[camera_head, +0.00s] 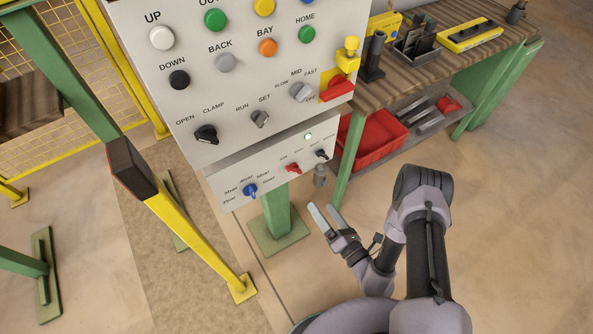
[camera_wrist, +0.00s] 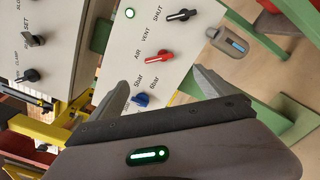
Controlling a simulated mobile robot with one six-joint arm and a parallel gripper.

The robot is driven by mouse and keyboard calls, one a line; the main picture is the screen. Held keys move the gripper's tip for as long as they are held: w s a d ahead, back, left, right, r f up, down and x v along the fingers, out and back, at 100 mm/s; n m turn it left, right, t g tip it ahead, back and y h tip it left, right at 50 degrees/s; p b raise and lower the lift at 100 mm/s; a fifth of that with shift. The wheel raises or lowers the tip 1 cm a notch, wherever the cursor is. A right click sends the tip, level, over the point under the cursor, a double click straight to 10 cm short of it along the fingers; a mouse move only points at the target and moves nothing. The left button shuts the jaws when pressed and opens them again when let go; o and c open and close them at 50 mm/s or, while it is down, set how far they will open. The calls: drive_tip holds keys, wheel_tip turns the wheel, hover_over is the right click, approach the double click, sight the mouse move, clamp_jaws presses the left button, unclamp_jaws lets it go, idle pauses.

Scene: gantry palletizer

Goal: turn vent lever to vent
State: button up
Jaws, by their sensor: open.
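The red lever (camera_head: 293,168) sits on the lower control panel (camera_head: 225,183), by the AIR and VENT labels. It also shows in the wrist view (camera_wrist: 158,57), beyond the fingers; which label it points at is hard to tell. A black lever (camera_wrist: 183,15) by the SHUT label is beside it, and a blue knob (camera_wrist: 141,99) with bar labels is on its other side. My gripper (camera_head: 325,208) is open and empty, in front of and below the panel, apart from the red lever. In the wrist view my gripper (camera_wrist: 155,88) has its fingers spread on either side.
The upper panel (camera_head: 180,95) with buttons and knobs is above. A green post (camera_head: 276,207) stands below. A workbench (camera_head: 385,92) with a red bin (camera_head: 370,145) is at right. The floor at right is clear.

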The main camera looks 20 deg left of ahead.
sight(296, 172)
drive_tip(key=b+x, duration=0.4)
drive_tip(key=x, duration=1.2)
drive_tip(key=shift+a, duration=0.2)
drive_tip(key=shift+r, duration=0.1)
drive_tip(key=c, duration=1.4)
drive_tip(key=shift+o, duration=0.2)
drive_tip(key=shift+b, duration=0.3)
